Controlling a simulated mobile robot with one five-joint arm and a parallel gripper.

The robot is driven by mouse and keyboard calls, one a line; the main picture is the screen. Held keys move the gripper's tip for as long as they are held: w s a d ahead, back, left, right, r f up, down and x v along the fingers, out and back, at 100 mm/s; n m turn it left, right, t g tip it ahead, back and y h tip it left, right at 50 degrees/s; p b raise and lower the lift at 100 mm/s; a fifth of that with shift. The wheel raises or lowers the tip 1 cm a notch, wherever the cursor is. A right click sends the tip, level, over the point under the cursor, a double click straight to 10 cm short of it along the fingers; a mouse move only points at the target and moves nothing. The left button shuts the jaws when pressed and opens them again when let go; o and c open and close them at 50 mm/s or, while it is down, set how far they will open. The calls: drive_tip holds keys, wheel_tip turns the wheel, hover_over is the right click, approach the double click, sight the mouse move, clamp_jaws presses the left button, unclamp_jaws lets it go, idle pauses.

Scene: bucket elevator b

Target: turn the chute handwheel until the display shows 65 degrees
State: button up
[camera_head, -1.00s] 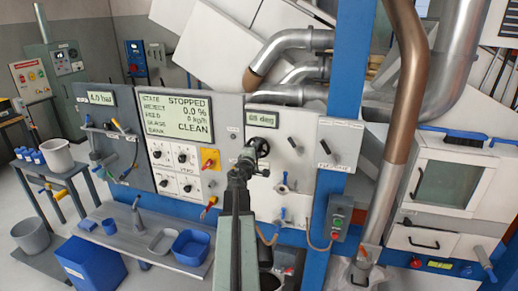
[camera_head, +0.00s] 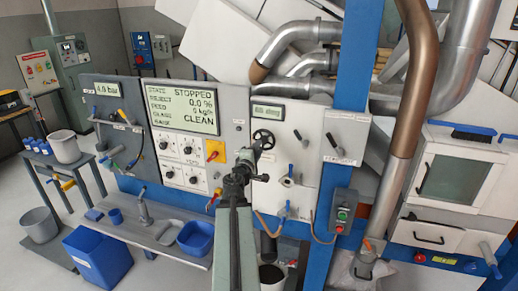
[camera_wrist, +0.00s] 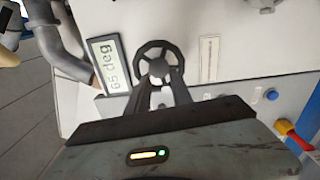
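The chute handwheel (camera_head: 263,138) is a small dark spoked wheel on the pale panel. It also shows almost whole in the wrist view (camera_wrist: 158,64). The angle display (camera_head: 268,112) is just above it in the head view. In the wrist view the display (camera_wrist: 109,63) is steeply tilted and appears to read 65 deg; the digits are blurred in the head view. My gripper (camera_wrist: 160,88) is at the wheel, its two dark fingers apart with pale panel visible between them. The fingertips overlap the lower rim; I cannot tell whether they touch it.
A control panel (camera_head: 181,112) showing STOPPED and CLEAN stands left of the wheel. Blue-handled valves (camera_head: 288,180) sit below right. A blue post (camera_head: 345,95) and a brown pipe (camera_head: 408,110) stand to the right. A bench (camera_head: 150,226) with blue tubs is at lower left.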

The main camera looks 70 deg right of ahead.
sight(264, 138)
drive_tip(key=d+m, duration=0.2)
drive_tip(key=m, duration=0.3)
drive_tip(key=d+m, duration=0.3)
drive_tip(key=m, duration=0.1)
drive_tip(key=d+m, duration=0.3)
drive_tip(key=m, duration=0.2)
drive_tip(key=shift+w+d+r+m, duration=0.1)
drive_tip(key=shift+w+d+m, duration=0.1)
drive_tip(key=shift+m, duration=0.1)
drive_tip(key=shift+a, duration=0.1)
clamp_jaws()
